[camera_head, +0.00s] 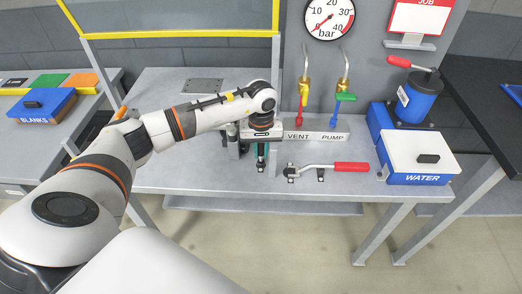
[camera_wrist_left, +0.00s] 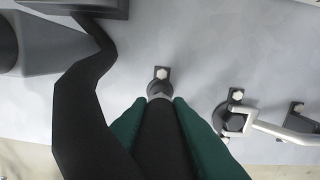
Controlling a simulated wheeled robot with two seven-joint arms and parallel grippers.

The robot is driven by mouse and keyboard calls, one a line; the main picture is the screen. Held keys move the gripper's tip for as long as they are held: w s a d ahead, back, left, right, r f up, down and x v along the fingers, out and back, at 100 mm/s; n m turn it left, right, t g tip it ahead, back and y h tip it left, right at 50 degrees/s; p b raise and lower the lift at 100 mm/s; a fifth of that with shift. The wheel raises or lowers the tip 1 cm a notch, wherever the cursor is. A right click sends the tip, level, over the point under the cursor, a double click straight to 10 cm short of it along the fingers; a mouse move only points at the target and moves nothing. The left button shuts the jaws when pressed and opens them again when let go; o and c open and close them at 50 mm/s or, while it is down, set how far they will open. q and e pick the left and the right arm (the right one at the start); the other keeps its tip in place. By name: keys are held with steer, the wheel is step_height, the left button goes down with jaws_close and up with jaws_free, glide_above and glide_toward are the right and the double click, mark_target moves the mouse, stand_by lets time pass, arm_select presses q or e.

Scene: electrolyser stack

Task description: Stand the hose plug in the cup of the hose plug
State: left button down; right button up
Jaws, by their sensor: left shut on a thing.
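My left gripper (camera_head: 261,165) points down over the bench, just in front of the vent and pump block. In the left wrist view its green fingers (camera_wrist_left: 160,125) are shut on the hose plug (camera_wrist_left: 160,90), a dark body with a grey end pointing away from the camera. Just beyond that end is a small dark fitting (camera_wrist_left: 161,73) with a pale bolt head, apparently the cup of the hose plug. The plug's end overlaps it in the picture, and I cannot tell whether they touch. My right gripper is not in view.
The VENT/PUMP block (camera_head: 315,136) with red, blue and green levers stands behind. A WATER box (camera_head: 420,157) stands far right.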

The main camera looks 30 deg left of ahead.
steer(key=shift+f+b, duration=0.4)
steer(key=shift+b, duration=0.05)
stand_by(0.7)
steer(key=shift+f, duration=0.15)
stand_by(0.4)
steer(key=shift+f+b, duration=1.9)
steer(key=shift+b, duration=0.1)
stand_by(4.3)
